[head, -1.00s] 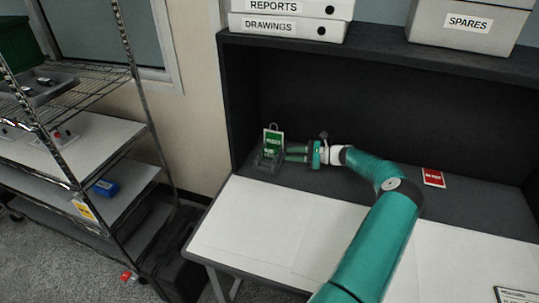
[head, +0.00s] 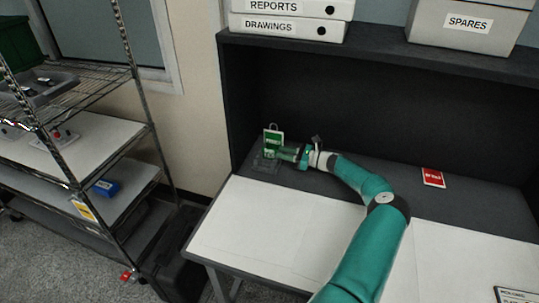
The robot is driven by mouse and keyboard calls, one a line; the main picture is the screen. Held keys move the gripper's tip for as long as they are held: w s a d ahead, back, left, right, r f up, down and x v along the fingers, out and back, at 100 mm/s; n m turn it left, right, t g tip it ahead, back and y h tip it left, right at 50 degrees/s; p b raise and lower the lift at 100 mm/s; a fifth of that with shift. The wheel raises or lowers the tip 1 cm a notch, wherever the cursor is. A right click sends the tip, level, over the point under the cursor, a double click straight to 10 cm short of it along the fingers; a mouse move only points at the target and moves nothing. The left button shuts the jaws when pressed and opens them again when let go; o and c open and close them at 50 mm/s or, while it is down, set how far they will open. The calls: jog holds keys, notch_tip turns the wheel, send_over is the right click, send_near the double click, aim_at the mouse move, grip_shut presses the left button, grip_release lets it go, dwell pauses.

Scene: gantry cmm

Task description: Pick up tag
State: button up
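A green tag (head: 273,138) with white lettering and a loop at its top stands upright in a clear holder (head: 264,164) on the dark back part of the desk. My gripper (head: 280,154) reaches in from the right, and its fingertips are at the lower part of the green tag, overlapping it in the picture. I cannot tell whether the fingers touch or grip the tag. A red tag (head: 433,178) with white lettering lies on the dark surface farther right, away from my gripper.
The white desk surface (head: 270,235) in front is mostly clear. A dark shelf (head: 400,52) above carries binders (head: 290,22) and a SPARES box (head: 468,22). A wire rack (head: 80,160) stands at left, with a blue item (head: 106,187) on it.

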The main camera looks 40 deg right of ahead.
aim_at(275, 151)
jog(key=x, duration=0.4)
jog(key=shift+c, duration=0.4)
grip_shut()
jog(key=shift+r, duration=0.1)
notch_tip(275, 151, up, 10)
jog(key=shift+f, duration=0.1)
